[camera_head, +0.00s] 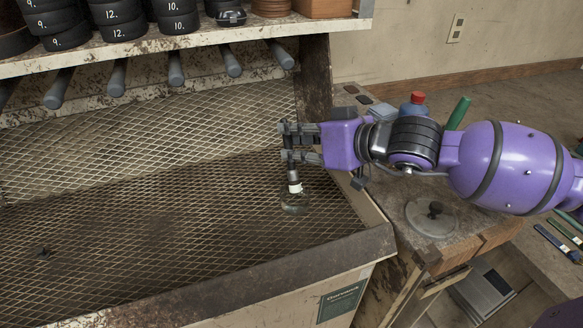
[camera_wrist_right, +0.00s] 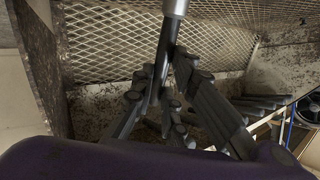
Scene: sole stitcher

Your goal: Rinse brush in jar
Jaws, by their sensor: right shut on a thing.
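My right gripper (camera_head: 301,141) reaches in from the right and is shut on a dark-handled brush (camera_head: 295,187), which points down over the mesh grate. The brush's pale band shows below the fingers. A small see-through round shape, which looks like the glass jar (camera_head: 293,204), is at the brush's lower end; I cannot tell whether the tip is inside it or in front of it. In the right wrist view the brush's silver collar (camera_wrist_right: 176,8) is at the top, with its dark handle between the fingers (camera_wrist_right: 165,85). My left gripper is not in view.
The mesh grate (camera_head: 120,215) is mostly clear, with a raised metal rim (camera_head: 300,262) in front. Grey pegs (camera_head: 175,68) stick out under the shelf (camera_head: 215,35) behind. A round knobbed lid (camera_head: 431,216) and a red-capped bottle (camera_head: 415,103) are on the right bench.

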